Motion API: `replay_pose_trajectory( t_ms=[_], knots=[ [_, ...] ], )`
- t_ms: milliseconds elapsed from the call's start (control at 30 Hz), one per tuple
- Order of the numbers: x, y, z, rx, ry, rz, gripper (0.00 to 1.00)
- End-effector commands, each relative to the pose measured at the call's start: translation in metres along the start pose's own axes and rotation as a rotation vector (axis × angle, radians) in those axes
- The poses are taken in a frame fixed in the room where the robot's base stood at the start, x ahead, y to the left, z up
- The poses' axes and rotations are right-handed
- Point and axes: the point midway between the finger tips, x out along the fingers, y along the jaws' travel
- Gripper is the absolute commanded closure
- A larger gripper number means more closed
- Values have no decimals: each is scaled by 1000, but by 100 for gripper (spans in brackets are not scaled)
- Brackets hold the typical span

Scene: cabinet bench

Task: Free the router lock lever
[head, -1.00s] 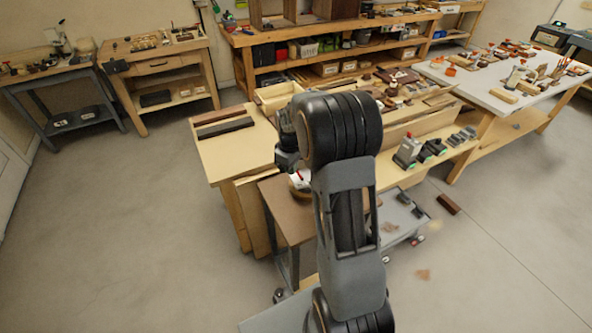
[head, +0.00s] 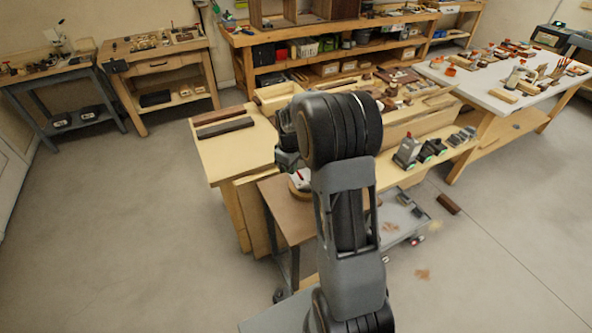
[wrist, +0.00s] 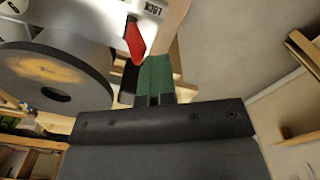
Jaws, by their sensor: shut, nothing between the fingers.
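The router shows in the wrist view as a grey body with a round, flat disc (wrist: 55,82) at the left. Its red lock lever (wrist: 134,42) hangs beside a white plate marked LOCK (wrist: 153,8). My gripper (wrist: 157,62) is shut and empty, its green-tipped fingers just below and right of the lever in the picture. I cannot tell whether they touch it. In the head view my arm hides most of the router, and a small white and red part (head: 300,180) shows beside my wrist.
A brown-topped cart (head: 283,213) stands under my wrist. Behind it is a wooden bench (head: 230,160) with two dark bars and loose items. A brown block (head: 448,204) lies on the floor at the right. The floor at the left is clear.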

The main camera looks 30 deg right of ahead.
Motion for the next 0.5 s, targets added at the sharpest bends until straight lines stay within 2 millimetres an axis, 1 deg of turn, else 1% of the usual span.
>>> replay_pose_trajectory(
  t_ms=[33, 500],
  knots=[
    [12, -1, 6, 2, -18, -14, 100],
    [12, 11, 14, 6, -19, -11, 100]
  ],
)
